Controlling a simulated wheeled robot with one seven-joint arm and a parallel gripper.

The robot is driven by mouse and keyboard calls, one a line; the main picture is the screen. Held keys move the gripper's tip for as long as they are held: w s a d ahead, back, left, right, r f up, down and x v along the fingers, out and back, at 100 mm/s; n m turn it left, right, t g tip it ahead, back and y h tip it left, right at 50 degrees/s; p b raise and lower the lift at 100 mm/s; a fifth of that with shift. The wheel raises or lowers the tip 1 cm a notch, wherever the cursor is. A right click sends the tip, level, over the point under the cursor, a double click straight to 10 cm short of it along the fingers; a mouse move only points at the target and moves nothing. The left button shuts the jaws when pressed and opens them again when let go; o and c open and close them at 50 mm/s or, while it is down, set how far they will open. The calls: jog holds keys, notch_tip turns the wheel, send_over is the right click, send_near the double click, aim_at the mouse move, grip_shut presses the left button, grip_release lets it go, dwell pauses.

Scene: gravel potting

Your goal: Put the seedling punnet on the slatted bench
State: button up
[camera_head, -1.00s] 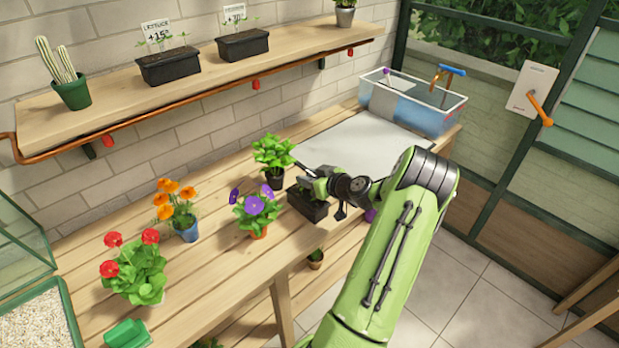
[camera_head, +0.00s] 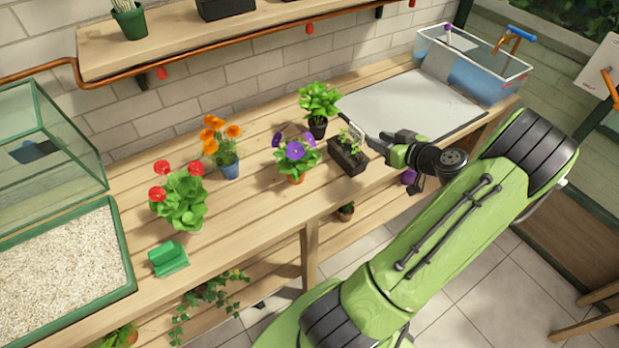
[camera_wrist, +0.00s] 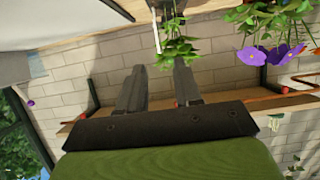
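The seedling punnet (camera_head: 348,157) is a small black tray with green seedlings and a pale label. In the head view it appears to rest upright on the slatted bench (camera_head: 260,215), near the front edge and right of the purple flowers. My gripper (camera_head: 372,143) is just right of the punnet and slightly above it, with a small gap showing. In the wrist view, which is upside down, the two fingers (camera_wrist: 158,90) are spread with nothing clamped between them. A thin white upright and green leaves show past the fingertips; I cannot tell which leaves are the seedlings.
A purple-flowered pot (camera_head: 296,160) and a leafy green pot (camera_head: 318,110) stand close to the punnet. Orange flowers (camera_head: 222,142), red flowers (camera_head: 178,200) and a green scoop (camera_head: 168,260) are farther left. A grey mat (camera_head: 415,105) and a water tank (camera_head: 470,65) lie right.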

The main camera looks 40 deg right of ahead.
jog(key=w+a+r+n+g+y, duration=0.25)
jog(key=w+a, duration=0.25)
jog(key=a, duration=0.6)
jog(key=w+a+r+n+g+y, duration=0.25)
jog(key=w+a, duration=0.35)
jog(key=a, duration=0.5)
jog(key=s+a+r+g+h, duration=0.1)
jog(key=s+a+r, duration=0.1)
jog(key=a, duration=0.4)
jog(key=s+a+r+g, duration=0.1)
jog(key=s+a+r, duration=0.2)
jog(key=a, duration=0.2)
jog(key=s+a+r+m+h, duration=0.1)
jog(key=s+a+r+m, duration=0.1)
jog(key=s+a, duration=0.5)
jog(key=s, duration=0.4)
jog(key=shift+r, duration=0.25)
jog(key=shift+s+r+p, duration=0.15)
jog(key=shift+r+p, duration=2.2)
jog(key=shift+r, duration=0.05)
